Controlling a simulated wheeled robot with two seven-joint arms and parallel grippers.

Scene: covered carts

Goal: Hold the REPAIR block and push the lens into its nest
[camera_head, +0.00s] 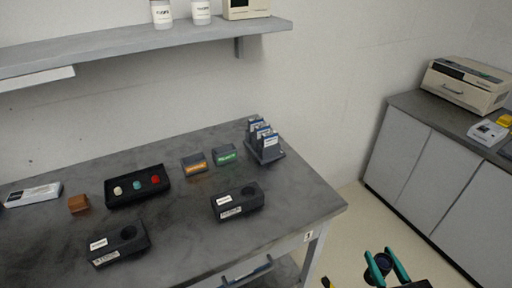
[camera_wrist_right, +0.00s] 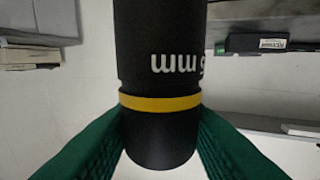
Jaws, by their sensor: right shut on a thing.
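My right gripper (camera_head: 384,266) is shut on a black cylindrical lens (camera_head: 381,265), low at the right in the head view, out beyond the table. In the right wrist view the lens (camera_wrist_right: 160,60) has a yellow ring and white "mm" lettering, with green fingers on both sides. Two black blocks with round nests stand on the table: a left block (camera_head: 106,249) and a right block (camera_head: 226,209). Both nests look empty. Their labels are too small to read surely, so I cannot tell which is REPAIR. My left gripper is out of view.
The grey table (camera_head: 190,240) also holds a black tray (camera_head: 110,198) with coloured buttons, a brown block (camera_head: 78,204), orange (camera_head: 194,164) and green-labelled (camera_head: 225,156) boxes, and a rack (camera_head: 268,155) near the back right. A shelf (camera_head: 150,44) hangs above. Cabinets (camera_head: 425,175) stand right.

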